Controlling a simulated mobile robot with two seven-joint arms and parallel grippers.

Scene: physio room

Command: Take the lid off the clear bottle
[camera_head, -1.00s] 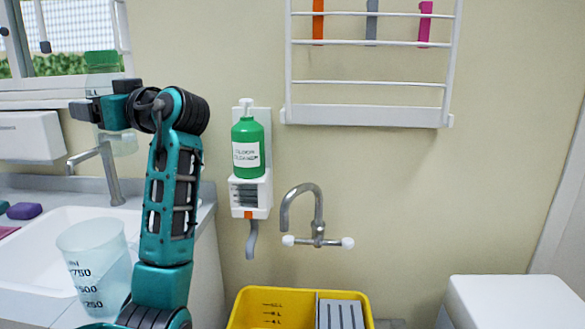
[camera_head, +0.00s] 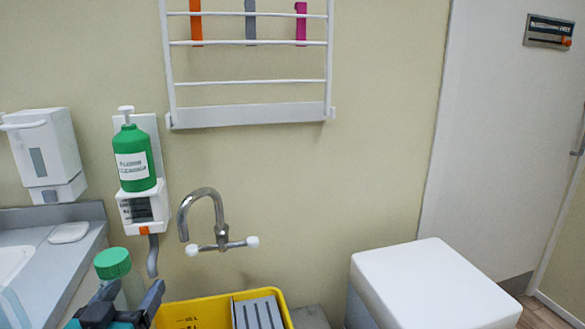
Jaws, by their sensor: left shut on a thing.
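The clear bottle (camera_head: 131,288) is at the lower left of the head view, in front of the sink counter. Its green lid (camera_head: 113,263) is on top. My left gripper (camera_head: 128,297) is at the bottom edge, with one dark finger on each side of the bottle's body, below the lid, and is shut on it. The bottle looks slightly tilted. Its lower part is hidden by the gripper and the picture's edge. My right gripper is not in view.
A yellow bin (camera_head: 205,312) with a grey slatted insert stands below the wall tap (camera_head: 207,222). A green pump bottle (camera_head: 133,158) hangs in a wall holder. A white box-like unit (camera_head: 430,285) stands at the lower right. A counter (camera_head: 62,262) lies left.

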